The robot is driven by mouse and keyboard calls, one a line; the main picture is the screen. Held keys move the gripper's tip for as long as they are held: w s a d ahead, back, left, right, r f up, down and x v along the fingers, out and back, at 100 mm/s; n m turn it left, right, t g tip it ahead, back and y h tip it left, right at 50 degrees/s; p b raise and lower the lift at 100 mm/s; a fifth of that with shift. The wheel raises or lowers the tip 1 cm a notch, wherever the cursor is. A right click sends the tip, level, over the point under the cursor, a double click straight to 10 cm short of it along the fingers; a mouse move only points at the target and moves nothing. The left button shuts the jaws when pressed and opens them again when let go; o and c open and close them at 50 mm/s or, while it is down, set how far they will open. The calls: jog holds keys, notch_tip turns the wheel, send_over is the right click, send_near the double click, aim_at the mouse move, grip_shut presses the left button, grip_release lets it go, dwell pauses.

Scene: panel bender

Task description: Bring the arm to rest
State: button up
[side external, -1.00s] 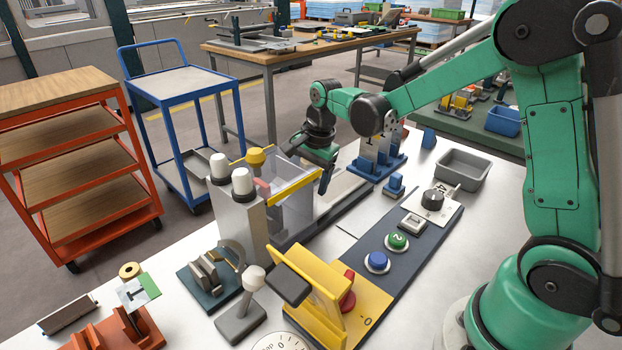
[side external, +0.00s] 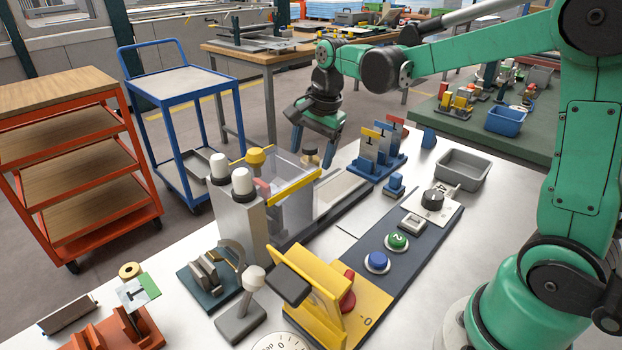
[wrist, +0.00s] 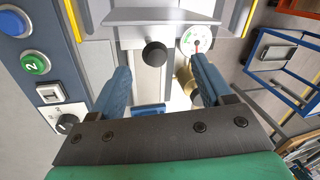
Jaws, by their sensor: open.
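My gripper (side external: 316,146) is open and empty in the side external view, pointing down above the back end of the bender. It is apart from the yellow-edged clear guard (side external: 293,187) below and left of it. In the wrist view my gripper's two blue fingers (wrist: 161,75) are spread. A black round knob (wrist: 154,53) and a white dial gauge (wrist: 200,40) show between and beyond them. A brass-coloured part (wrist: 185,80) is partly hidden behind the finger at right.
A blue rack with upright tagged plates (side external: 380,150) stands right of my gripper, near a grey bin (side external: 463,168). The control strip has a blue button (side external: 377,261), a green button (side external: 397,242) and a black rotary knob (side external: 433,198). A blue cart (side external: 180,82) stands beyond the table.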

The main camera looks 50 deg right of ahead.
jog(key=shift+w+a+r+n+t, duration=0.15)
jog(key=shift+w+a+r+t, duration=0.05)
jog(key=shift+r, duration=0.3)
jog(key=shift+w+a+r+n+t, duration=0.15)
jog(key=shift+r+t, duration=0.05)
jog(key=shift+r, duration=0.3)
jog(key=s+a+f+n+t, duration=0.1)
jog(key=s+a+n+t, duration=0.3)
jog(key=s+n, duration=0.7)
jog(key=n, duration=0.3)
jog(key=shift+s+a+n, duration=0.2)
jog(key=shift+s+n, duration=0.15)
jog(key=shift+n, duration=0.05)
